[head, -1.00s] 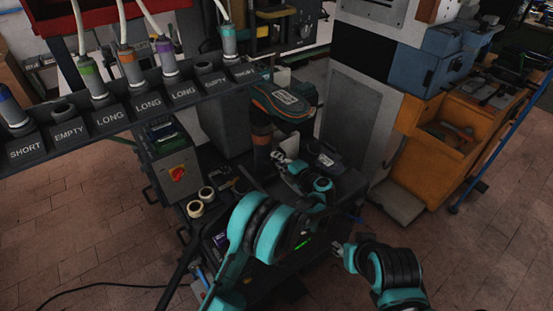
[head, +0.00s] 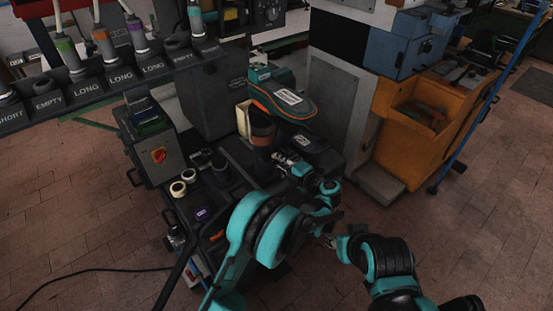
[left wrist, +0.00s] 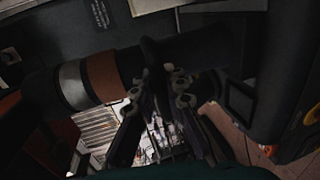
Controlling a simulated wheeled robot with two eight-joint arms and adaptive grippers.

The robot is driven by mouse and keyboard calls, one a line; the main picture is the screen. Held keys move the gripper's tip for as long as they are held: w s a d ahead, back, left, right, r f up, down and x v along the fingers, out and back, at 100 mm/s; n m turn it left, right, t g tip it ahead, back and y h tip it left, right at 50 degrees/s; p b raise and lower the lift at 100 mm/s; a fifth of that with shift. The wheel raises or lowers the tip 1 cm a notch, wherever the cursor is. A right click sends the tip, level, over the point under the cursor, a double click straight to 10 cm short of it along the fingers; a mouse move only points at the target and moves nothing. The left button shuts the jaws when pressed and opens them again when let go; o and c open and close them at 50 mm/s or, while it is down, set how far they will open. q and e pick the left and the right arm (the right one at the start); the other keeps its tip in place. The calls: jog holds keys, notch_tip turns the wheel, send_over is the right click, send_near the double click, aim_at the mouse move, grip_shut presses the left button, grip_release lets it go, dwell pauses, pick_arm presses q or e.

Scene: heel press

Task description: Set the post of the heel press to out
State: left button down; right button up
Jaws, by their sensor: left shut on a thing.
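The heel press's dark post (head: 262,132) with a brown band stands under a teal and dark shoe-shaped piece (head: 285,97) with an orange edge. In the left wrist view the post (left wrist: 105,76) lies across the picture, with a silver ring beside its brown band. My left gripper (head: 281,159) is at the post's lower dark part. Its fingers (left wrist: 180,90) are shut there in the left wrist view, partly hiding the post. My right gripper (head: 329,241) hangs in front of the press, apart from the post; its fingers are too small to read.
A labelled rack (head: 108,80) with coloured-collar tools crosses the upper left. A box with a red switch (head: 159,156) and tape rolls (head: 183,181) sit left of the post. A grey cabinet (head: 337,110) and orange bin unit (head: 415,125) stand right.

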pick_arm(q)
jog(key=shift+s+f, duration=0.15)
jog(key=c, duration=1.6)
grip_release()
jog(key=shift+d, duration=0.1)
jog(key=shift+o, duration=0.3)
jog(key=shift+s, duration=0.1)
